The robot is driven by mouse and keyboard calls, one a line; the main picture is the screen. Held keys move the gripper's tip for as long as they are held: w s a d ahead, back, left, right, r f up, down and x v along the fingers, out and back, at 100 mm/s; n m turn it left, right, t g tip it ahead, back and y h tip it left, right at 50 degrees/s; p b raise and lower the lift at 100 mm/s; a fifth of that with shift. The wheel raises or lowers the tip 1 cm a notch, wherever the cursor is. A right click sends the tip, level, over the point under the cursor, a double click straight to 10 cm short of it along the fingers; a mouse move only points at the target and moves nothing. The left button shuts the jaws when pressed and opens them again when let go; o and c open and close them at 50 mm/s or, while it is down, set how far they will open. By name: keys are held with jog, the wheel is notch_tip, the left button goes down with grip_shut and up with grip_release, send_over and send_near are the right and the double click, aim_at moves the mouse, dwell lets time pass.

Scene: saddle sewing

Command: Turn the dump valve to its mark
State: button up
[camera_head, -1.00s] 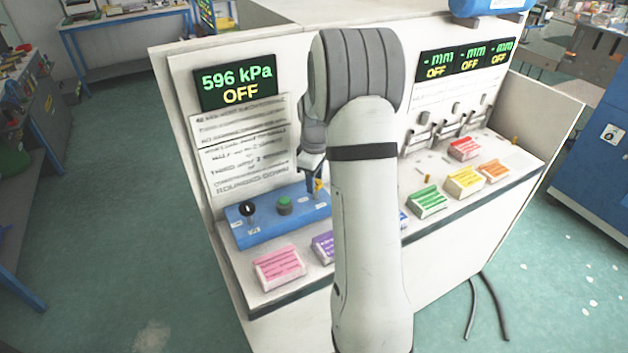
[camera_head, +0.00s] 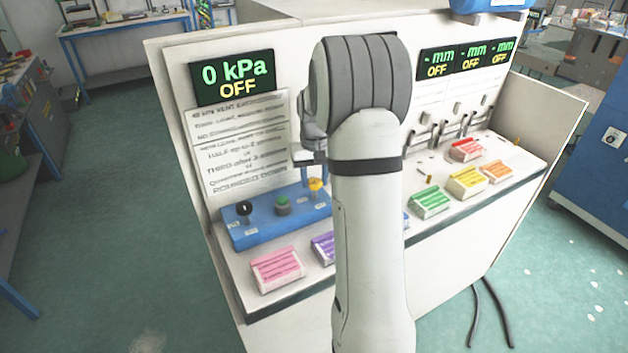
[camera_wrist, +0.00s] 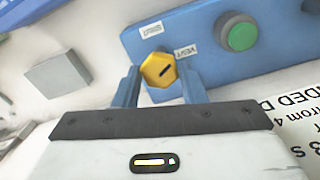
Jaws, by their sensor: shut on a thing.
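The dump valve is a yellow knob (camera_wrist: 157,68) on a blue panel (camera_wrist: 203,38), between two small white labels. The right label (camera_wrist: 187,50) seems to read VENT; the other (camera_wrist: 151,30) is too blurred to read surely. A black mark on the knob's face slants toward the right label. My gripper (camera_wrist: 158,84) is shut on the knob, with a blue finger on each side. In the head view the yellow knob (camera_head: 316,185) shows at the right end of the blue panel, beside my gripper (camera_head: 310,176), partly hidden by my arm.
A green button (camera_head: 282,204) and a black knob (camera_head: 244,208) share the panel. A display (camera_head: 232,78) above reads 0 kPa OFF. Pink (camera_head: 277,268) and purple (camera_head: 323,246) boxes lie in front; more coloured boxes and levers stand to the right.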

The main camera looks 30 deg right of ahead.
aim_at(315, 180)
jog(key=shift+m+b, duration=0.4)
jog(key=shift+m, duration=1.9)
jog(key=o, duration=1)
jog(key=shift+r, duration=0.1)
notch_tip(315, 180, up, 8)
jog(key=shift+f+b, duration=0.2)
jog(key=shift+b, duration=0.25)
